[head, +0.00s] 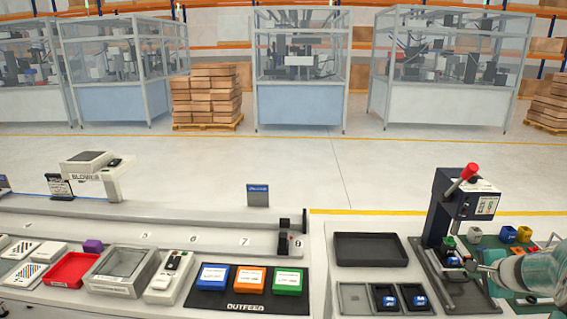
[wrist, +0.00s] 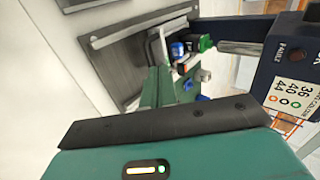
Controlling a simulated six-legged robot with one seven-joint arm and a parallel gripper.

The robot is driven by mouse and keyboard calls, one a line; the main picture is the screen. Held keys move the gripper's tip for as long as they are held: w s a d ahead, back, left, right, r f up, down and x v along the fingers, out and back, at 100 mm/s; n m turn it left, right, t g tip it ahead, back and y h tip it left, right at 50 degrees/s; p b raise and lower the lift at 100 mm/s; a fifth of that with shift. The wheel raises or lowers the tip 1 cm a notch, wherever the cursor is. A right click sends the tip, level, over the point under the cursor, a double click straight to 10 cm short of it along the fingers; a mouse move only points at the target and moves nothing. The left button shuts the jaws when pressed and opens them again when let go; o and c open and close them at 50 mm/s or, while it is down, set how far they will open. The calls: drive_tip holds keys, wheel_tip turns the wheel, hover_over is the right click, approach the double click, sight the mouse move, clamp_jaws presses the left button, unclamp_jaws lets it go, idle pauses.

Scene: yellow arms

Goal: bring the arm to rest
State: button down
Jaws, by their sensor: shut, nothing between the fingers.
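In the wrist view my gripper's green body and dark plate fill the bottom. The press (wrist: 290,75) stands close at the right of that view, tilted.
A black tray (head: 370,250) and a grey tray with blue parts (head: 354,298) are to the left. Further left are the outfeed bins (head: 250,279).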

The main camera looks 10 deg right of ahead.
drive_tip(key=a+r+n+g+y, duration=0.1)
drive_tip(key=a+r+n, duration=0.2)
drive_tip(key=a, duration=0.6)
drive_tip(key=a+r+n+y, duration=0.1)
drive_tip(key=a+r+n, duration=0.25)
drive_tip(key=a, duration=0.65)
drive_tip(key=a+r+n+g+y, duration=0.1)
drive_tip(key=a+r+n, duration=0.25)
drive_tip(key=a, duration=0.55)
drive_tip(key=s+a+r+n+g+h, duration=0.1)
drive_tip(key=s+a+n, duration=0.9)
drive_tip(key=s+a, duration=0.6)
drive_tip(key=shift+s+g, duration=0.3)
drive_tip(key=shift+s, duration=0.7)
